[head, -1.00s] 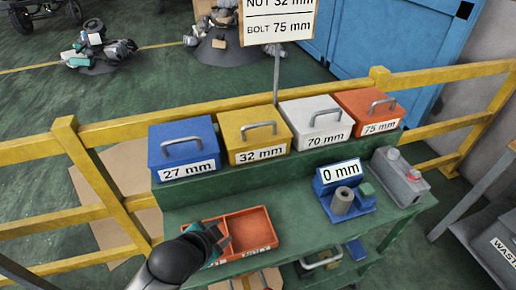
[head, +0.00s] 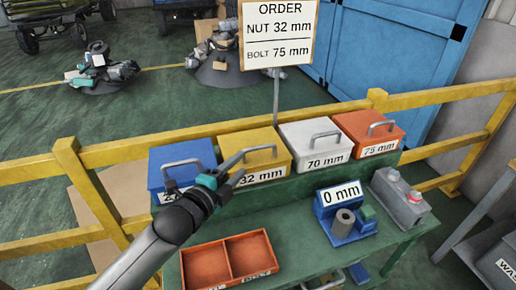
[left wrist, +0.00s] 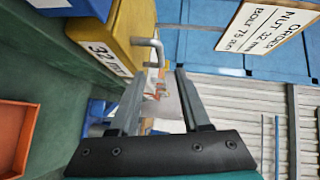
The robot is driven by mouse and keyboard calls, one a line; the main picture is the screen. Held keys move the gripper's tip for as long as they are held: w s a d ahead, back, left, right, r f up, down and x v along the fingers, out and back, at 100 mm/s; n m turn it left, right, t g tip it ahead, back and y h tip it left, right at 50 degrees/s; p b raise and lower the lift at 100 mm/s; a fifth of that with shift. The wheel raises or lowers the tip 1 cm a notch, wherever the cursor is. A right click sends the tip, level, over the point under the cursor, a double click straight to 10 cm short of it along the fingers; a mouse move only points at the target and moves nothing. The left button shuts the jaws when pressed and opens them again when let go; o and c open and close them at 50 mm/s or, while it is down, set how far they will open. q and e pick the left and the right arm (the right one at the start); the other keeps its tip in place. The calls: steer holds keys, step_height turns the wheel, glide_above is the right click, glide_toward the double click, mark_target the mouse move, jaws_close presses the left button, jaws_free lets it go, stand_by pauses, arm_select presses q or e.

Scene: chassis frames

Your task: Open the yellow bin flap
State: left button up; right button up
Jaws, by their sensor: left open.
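The yellow bin (head: 262,140), labelled 32 mm, stands on the green shelf between the blue and white bins. Its flap is shut, with a grey bar handle (head: 262,150) on top. My left gripper (head: 232,163) is open and empty, reaching over the blue bin's right side to the yellow bin's left front. In the left wrist view the yellow bin (left wrist: 125,22) is at upper left. Its handle (left wrist: 155,44) shows just beyond the gap between the spread fingers (left wrist: 158,78); contact cannot be told. My right gripper is not in view.
The blue bin (head: 180,153) is partly hidden by my left arm. A white bin (head: 315,140) and an orange-red bin (head: 368,130) stand to the right. An orange divided tray (head: 230,262) and a blue gauge (head: 340,205) are on the lower bench. The order sign (head: 277,35) stands behind.

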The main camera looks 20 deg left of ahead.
mark_target(256, 150)
arm_select(q)
steer(key=b+x, duration=0.1)
steer(key=x, duration=0.9)
steer(key=shift+w+f, duration=0.1)
steer(key=shift+w, duration=0.15)
jaws_close()
stand_by(1.2)
